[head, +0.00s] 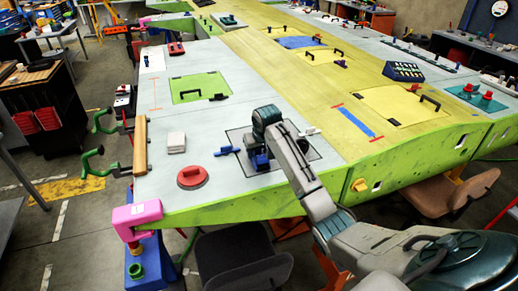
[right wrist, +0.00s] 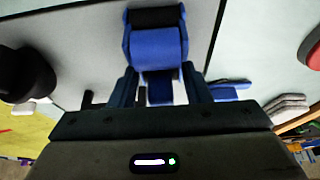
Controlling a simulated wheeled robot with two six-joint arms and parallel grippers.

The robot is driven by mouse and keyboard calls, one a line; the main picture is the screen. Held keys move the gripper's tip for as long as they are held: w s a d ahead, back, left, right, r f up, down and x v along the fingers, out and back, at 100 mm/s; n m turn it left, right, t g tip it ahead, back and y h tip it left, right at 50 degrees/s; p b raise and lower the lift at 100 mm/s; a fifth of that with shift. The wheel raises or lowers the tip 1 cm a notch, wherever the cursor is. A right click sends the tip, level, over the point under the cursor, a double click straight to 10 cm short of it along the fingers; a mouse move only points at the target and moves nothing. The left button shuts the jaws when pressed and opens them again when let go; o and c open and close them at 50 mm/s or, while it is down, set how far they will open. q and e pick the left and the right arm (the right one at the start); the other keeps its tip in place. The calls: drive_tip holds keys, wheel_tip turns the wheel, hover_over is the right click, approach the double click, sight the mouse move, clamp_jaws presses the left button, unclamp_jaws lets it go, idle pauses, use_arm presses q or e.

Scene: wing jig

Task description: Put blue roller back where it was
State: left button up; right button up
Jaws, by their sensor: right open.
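The blue roller (right wrist: 155,48), with a black part at its far end, lies on the grey wing skin in the right wrist view. In the head view only a bit of blue (head: 261,162) shows beneath my right arm. My right gripper (head: 258,158) is low over the dark-outlined rectangle (head: 313,157) on the panel. Its jaws are open, with the roller between or just beyond the fingertips (right wrist: 160,88); contact cannot be told. My left gripper is not in view.
A blue-handled tool (head: 227,151) lies just left of my right gripper. A red round suction cup (head: 192,177) and a white stack (head: 176,142) are further left. A pink clamp (head: 137,216) grips the near corner.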

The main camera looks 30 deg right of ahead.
sight(262, 156)
drive_tip(key=shift+r, duration=0.3)
drive_tip(key=b+v, duration=0.4)
drive_tip(key=v, duration=0.4)
drive_tip(key=shift+s+r+b, duration=0.2)
drive_tip(key=shift+r+b, duration=0.05)
drive_tip(key=shift+b, duration=0.1)
drive_tip(key=shift+p+v, duration=0.65)
drive_tip(key=shift+v, duration=0.3)
drive_tip(key=shift+s+a+r+p, duration=0.1)
drive_tip(key=shift+s+r+p, duration=0.15)
drive_tip(key=shift+r+p, duration=0.3)
